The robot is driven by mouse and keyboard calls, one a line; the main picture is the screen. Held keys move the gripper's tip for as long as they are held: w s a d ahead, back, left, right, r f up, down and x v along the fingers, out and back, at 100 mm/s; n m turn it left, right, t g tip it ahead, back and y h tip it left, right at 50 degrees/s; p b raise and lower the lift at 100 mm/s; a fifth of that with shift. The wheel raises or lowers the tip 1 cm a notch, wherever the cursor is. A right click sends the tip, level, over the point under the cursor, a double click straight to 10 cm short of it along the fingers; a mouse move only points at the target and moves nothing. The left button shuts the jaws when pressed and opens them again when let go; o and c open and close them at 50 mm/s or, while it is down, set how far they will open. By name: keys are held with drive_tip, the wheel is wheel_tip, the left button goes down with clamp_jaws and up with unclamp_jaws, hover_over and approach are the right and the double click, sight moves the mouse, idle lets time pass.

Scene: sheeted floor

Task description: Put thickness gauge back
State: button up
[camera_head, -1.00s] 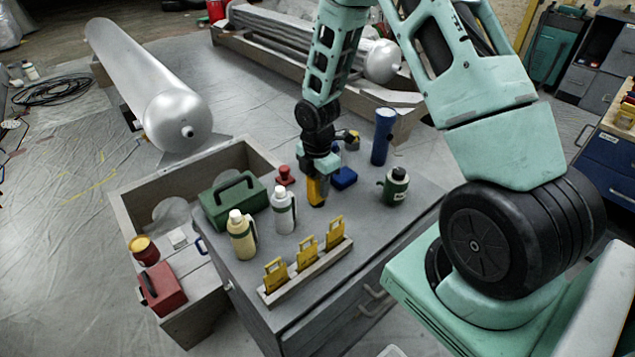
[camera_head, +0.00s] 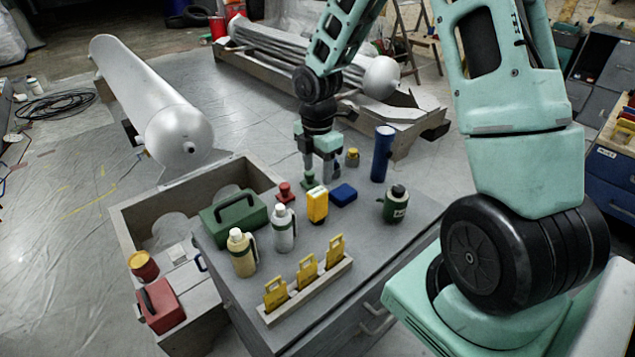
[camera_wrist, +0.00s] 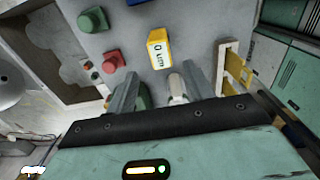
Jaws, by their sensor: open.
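The thickness gauge (camera_head: 317,205) is a small yellow block standing upright on the grey cabinet top. In the wrist view its pale display (camera_wrist: 158,52) faces the camera and reads "0 um". My gripper (camera_head: 322,180) is open and empty, just behind and above the gauge in the head view. In the wrist view the two fingers of my gripper (camera_wrist: 160,76) are spread apart, with the gauge beyond their tips and no contact visible.
On the cabinet top (camera_head: 350,235) stand a rack (camera_head: 320,290) with yellow tags, a cream bottle (camera_head: 242,255), a white bottle (camera_head: 282,230), a green jar (camera_head: 396,205), a blue cylinder (camera_head: 382,155), a blue block (camera_head: 343,194) and a green case (camera_head: 235,219).

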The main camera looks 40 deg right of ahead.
drive_tip(key=shift+a+r, duration=0.2)
drive_tip(key=shift+r, duration=0.6)
drive_tip(key=s+a+r+m, duration=0.1)
drive_tip(key=s+a+r, duration=0.1)
drive_tip(key=a, duration=0.3)
drive_tip(key=s+a+r+m, duration=0.2)
drive_tip(key=a+r, duration=0.1)
drive_tip(key=a, duration=0.3)
drive_tip(key=s+a+r+m, duration=0.2)
drive_tip(key=s+a+m, duration=0.2)
drive_tip(key=s, duration=0.6)
drive_tip(key=s+a+r+m, duration=0.3)
drive_tip(key=s+a, duration=0.6)
drive_tip(key=s, duration=0.1)
drive_tip(key=shift+s+r+m+y, duration=0.15)
drive_tip(key=shift+m+y, duration=0.15)
drive_tip(key=shift+m, duration=0.1)
drive_tip(key=shift+r, duration=0.1)
drive_tip(key=shift+d, duration=0.1)
